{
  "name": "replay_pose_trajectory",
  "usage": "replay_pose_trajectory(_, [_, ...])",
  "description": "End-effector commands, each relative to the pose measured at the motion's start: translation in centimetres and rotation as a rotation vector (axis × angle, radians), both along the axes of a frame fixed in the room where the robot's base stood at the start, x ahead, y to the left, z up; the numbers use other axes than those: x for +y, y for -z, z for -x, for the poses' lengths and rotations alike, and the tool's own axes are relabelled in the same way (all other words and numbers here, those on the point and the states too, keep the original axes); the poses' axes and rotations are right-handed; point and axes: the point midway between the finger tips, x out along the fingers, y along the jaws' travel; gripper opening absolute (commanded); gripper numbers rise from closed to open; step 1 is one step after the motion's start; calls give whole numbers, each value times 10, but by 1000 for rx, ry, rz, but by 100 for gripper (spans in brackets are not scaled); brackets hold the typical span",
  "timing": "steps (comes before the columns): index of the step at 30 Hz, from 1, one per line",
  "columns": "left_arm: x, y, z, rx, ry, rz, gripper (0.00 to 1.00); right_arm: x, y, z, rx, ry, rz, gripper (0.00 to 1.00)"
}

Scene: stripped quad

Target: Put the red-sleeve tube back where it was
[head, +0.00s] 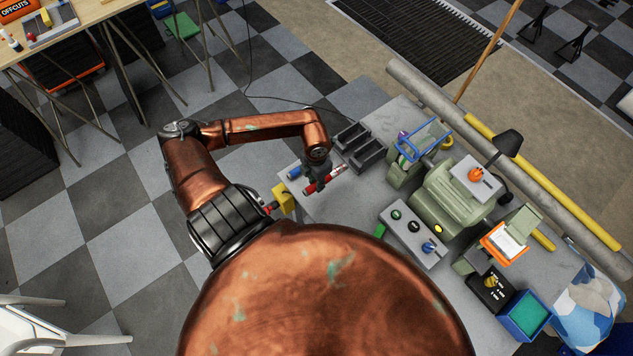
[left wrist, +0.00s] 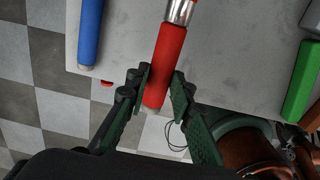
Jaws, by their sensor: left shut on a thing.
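The red-sleeve tube (head: 325,181) has a red sleeve and a silvery metal part toward its far end. It also shows in the left wrist view (left wrist: 166,65), with its red end between the fingers. My left gripper (head: 317,172) is shut on this red end, over the left edge of the grey table (head: 330,208). The height of the tube above the table is hard to tell. A blue-sleeve tube (head: 294,172) lies to its left, also in the left wrist view (left wrist: 88,35). A green-sleeve tube (head: 379,230) lies to its right, also in the left wrist view (left wrist: 303,80).
Two dark open bins (head: 351,136) stand just beyond the tube. A grey panel with knobs (head: 412,235) and a pale green machine (head: 447,200) stand to the right. A yellow block (head: 287,198) is at the table's left edge. Bare table lies between tube and panel.

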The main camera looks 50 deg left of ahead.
Motion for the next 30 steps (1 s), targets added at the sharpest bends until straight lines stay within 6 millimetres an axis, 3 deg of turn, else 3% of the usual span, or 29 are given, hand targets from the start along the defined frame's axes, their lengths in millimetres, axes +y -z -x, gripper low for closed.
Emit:
replay_pose_trajectory(3, [10,16,-10,-1,-2,0,0,-1,-3,0,0,0,1,39])
replay_pose_trajectory(11, [21,34,-19,-1,-2,1,0,-1,-5,0,0,0,1,39])
replay_pose_trajectory(17, [20,58,-18,-2,0,1,0,-1,-13,-1,-1,0,2,39])
replay_pose_trajectory(29, [20,66,-18,-2,1,-1,0,-1,-9,-1,-1,0,1,39])
replay_pose_trajectory(30, [20,66,-18,-1,1,-1,23,-1,-9,-1,-1,0,1,39])
